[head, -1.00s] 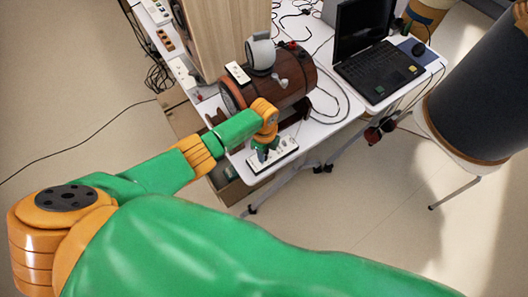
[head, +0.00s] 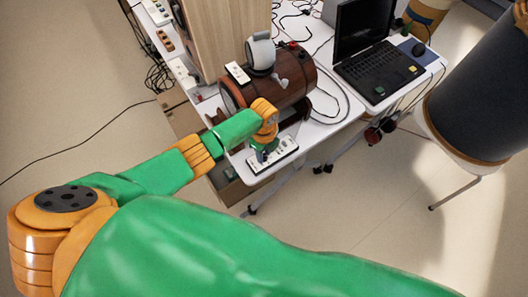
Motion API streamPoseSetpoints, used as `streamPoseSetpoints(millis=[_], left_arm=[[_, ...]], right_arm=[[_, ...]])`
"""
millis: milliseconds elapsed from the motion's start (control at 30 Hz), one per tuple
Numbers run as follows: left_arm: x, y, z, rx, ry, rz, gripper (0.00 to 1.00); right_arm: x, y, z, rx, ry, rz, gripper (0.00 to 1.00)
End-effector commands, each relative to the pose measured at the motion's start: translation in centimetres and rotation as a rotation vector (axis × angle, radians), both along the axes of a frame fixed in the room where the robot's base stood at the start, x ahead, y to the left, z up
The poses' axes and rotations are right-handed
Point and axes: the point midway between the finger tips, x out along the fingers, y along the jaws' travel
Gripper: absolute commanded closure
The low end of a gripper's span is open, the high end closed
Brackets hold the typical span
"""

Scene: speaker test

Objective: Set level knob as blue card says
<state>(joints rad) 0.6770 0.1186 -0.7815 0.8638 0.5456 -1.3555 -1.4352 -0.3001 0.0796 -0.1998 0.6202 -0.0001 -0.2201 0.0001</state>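My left gripper (head: 264,153) points down at a white panel with several dark marks (head: 284,150) at the front edge of the white table. The gripper is small here and covers part of the panel. I cannot tell whether its fingers are open, or whether they touch the panel. I cannot make out the level knob or a blue card. A brown barrel-shaped wooden body (head: 262,92) lies behind the gripper, with a white plate (head: 238,73), a grey round part (head: 261,52) and a silver lever (head: 281,83) on it. My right gripper is out of view.
A tall wooden board (head: 222,35) stands left of the barrel. Grey cables (head: 345,103) loop between barrel and laptop. A large dark cylinder (head: 480,105) stands at far right.

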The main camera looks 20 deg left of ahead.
Motion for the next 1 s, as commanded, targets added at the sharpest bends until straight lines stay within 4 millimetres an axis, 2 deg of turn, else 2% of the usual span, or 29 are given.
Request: streamPoseSetpoints(millis=[33, 67, 333, 433, 500, 700, 1000], left_arm=[[0.0, 0.0, 0.0, 0.0, 0.0, 0.0, 0.48], [0.0, 0.0, 0.0, 0.0, 0.0, 0.0, 0.43], [0.0, 0.0, 0.1, 0.0, -0.001, 0.0, 0.43], [0.1, 0.0, 1.6, -0.001, -0.003, -0.001, 0.43], [0.1, 0.0, 3.3, -0.002, -0.005, -0.001, 0.43], [0.1, 0.0, 6.6, -0.001, -0.003, -0.001, 0.43], [0.0, 0.0, 7.1, 0.0, 0.0, 0.001, 0.43]], right_arm=[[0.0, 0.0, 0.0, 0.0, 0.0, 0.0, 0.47], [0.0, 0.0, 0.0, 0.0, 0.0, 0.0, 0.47], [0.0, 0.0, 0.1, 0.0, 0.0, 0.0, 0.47], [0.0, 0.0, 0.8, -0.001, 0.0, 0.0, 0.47], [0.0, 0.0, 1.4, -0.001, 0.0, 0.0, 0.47], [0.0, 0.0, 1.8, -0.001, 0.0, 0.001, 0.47], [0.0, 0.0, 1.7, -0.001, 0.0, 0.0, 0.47]])
